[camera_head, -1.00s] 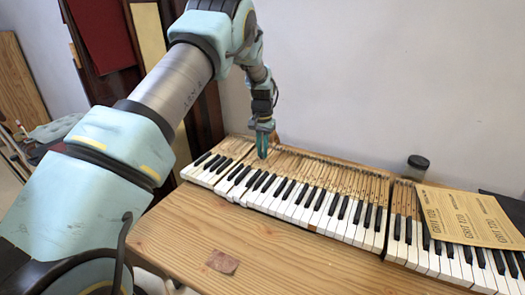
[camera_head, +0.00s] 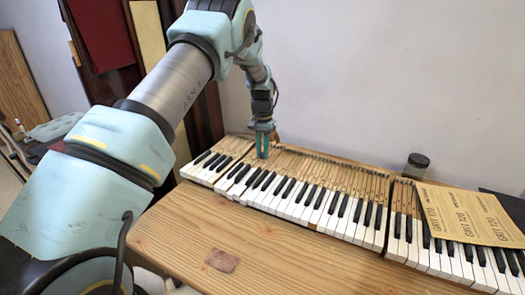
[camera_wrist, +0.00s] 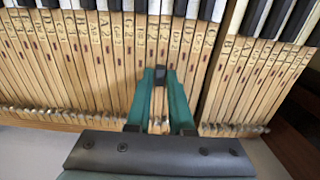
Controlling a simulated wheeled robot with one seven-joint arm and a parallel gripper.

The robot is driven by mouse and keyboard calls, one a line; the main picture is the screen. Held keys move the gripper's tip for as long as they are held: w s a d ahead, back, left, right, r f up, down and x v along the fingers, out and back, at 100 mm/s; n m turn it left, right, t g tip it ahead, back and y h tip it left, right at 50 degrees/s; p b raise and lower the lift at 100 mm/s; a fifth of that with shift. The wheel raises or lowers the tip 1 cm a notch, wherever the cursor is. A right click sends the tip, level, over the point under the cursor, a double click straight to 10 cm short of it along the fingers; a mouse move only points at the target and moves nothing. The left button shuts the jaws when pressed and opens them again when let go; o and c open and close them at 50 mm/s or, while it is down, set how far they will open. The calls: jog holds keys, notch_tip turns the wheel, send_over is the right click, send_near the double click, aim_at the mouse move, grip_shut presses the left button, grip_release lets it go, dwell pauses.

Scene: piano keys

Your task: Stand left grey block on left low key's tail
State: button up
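My gripper (camera_head: 262,154) points down over the wooden key tails near the back left of the keyboard. In the wrist view, its two teal fingers (camera_wrist: 164,78) are a little apart, with pale key wood visible between them. A small dark grey block (camera_wrist: 160,73) shows between the fingertips. I cannot tell whether the fingers press on it or whether it touches the wood. The key tails (camera_wrist: 110,80) run under the gripper. I cannot make out which key sits low. No other grey block is clear in view.
The keyboard lies on a wooden table (camera_head: 180,232) against a pale wall. Sandpaper sheets (camera_head: 465,215) cover keys at the right. A dark-lidded jar (camera_head: 417,165) stands behind. A brown patch (camera_head: 222,260) lies on the clear front table.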

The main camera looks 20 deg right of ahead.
jog(key=shift+r, duration=0.15)
dwell(0.5)
jog(key=shift+r+p, duration=0.6)
jog(key=shift+r, duration=0.4)
jog(key=o, duration=0.6)
jog(key=shift+c, duration=0.2)
jog(key=shift+r, duration=0.1)
jog(key=shift+r+p, duration=1.35)
jog(key=shift+r, duration=1.05)
